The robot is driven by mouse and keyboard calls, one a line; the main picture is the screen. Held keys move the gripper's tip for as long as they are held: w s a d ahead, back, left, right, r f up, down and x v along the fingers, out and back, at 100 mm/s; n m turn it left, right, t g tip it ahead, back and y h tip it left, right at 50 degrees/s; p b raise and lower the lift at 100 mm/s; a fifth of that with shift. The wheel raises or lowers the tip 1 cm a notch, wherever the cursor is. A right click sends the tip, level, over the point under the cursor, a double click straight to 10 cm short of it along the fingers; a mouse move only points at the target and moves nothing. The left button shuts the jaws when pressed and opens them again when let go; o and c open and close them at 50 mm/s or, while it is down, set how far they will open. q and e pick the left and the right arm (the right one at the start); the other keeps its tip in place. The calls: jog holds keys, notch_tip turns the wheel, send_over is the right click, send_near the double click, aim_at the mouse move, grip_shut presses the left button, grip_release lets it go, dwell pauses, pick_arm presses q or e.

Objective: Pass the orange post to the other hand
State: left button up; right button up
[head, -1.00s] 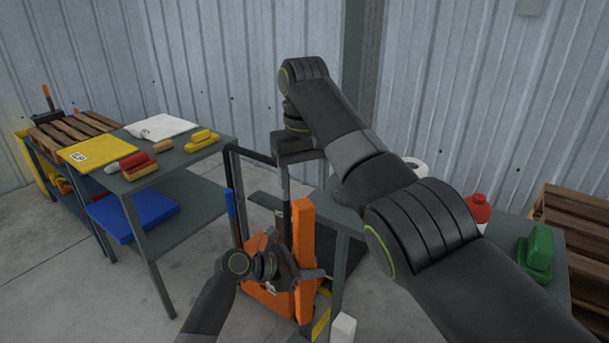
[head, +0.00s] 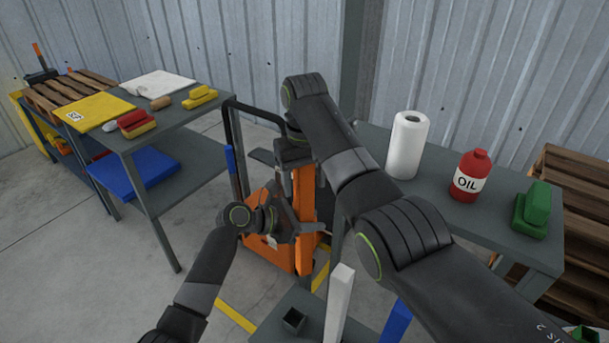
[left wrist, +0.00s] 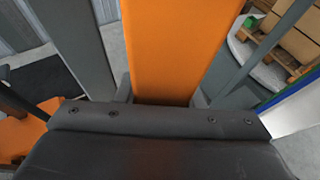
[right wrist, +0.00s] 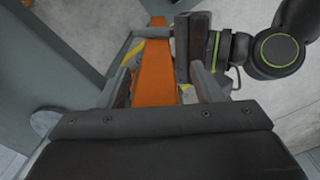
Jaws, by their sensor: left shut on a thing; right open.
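The orange post (head: 304,195) stands roughly upright in the middle of the head view. My left gripper (head: 300,230) is shut on its lower part. The post fills the middle of the left wrist view (left wrist: 172,45). My right gripper (head: 292,160) is at the post's upper end and open. In the right wrist view the post (right wrist: 153,70) lies between the spread right fingers, with a gap visible on the right side. My left gripper (right wrist: 188,48) shows beyond them. In the head view the right gripper partly hides the post's top.
A grey table on the right holds a paper roll (head: 408,145), a red oil bottle (head: 470,175) and a green block (head: 533,208). White (head: 340,305) and blue (head: 397,322) posts stand at the bottom near a square socket (head: 292,319). An orange wheeled truck (head: 262,235) stands behind the post.

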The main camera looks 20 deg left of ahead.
jog(key=shift+c, duration=0.3)
jog(key=c, duration=1)
pick_arm(q)
jog(key=o, duration=1.1)
pick_arm(e)
jog(key=shift+c, duration=0.3)
